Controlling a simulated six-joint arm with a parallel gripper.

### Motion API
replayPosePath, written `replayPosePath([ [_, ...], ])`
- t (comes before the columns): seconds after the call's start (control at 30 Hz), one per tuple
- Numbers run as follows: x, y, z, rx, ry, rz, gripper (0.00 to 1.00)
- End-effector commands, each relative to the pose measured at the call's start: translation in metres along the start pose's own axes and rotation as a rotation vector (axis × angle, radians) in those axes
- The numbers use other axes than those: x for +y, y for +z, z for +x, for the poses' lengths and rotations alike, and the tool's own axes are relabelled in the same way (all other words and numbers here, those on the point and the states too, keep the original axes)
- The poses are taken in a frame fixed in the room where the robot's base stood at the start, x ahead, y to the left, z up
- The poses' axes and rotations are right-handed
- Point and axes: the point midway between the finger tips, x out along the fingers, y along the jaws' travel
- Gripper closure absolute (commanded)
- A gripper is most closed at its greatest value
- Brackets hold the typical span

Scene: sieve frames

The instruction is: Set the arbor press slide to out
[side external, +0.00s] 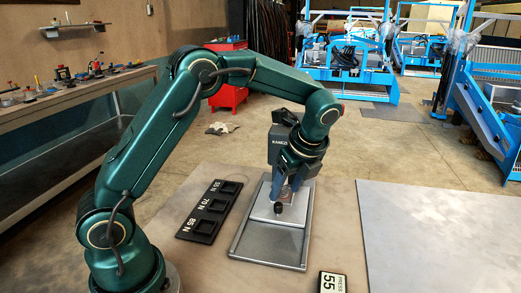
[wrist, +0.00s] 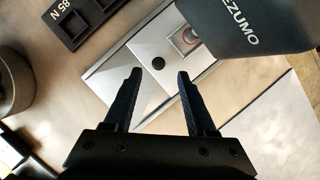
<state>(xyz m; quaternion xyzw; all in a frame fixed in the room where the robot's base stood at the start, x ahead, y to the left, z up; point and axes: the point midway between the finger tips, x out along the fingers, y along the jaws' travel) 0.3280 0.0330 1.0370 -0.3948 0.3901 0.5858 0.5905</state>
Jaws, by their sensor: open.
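The press slide is a light grey plate (side external: 264,207) with a black knob (wrist: 157,62), set in the far part of a grey metal tray (side external: 268,262). The tray's near part is bare. My gripper (wrist: 160,74) is open and empty. In the wrist view its two fingertips appear on either side of the knob; contact does not show. In the side view my gripper (side external: 283,197) points down over the slide and partly hides it.
A black board (side external: 208,210) with several square recesses and force labels lies left of the tray. A flat grey plate (side external: 440,235) covers the right side of the table.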

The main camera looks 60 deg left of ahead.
Motion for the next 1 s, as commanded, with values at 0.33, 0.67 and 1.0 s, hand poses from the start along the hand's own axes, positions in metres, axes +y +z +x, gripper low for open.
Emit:
replayPosePath([
  [0.33,0.002,-0.002,0.04,0.001,0.014,0.003,0.43],
  [0.67,0.002,-0.002,0.054,0.001,0.009,0.002,0.43],
  [1.0,0.002,-0.002,0.053,0.001,0.009,0.002,1.0],
])
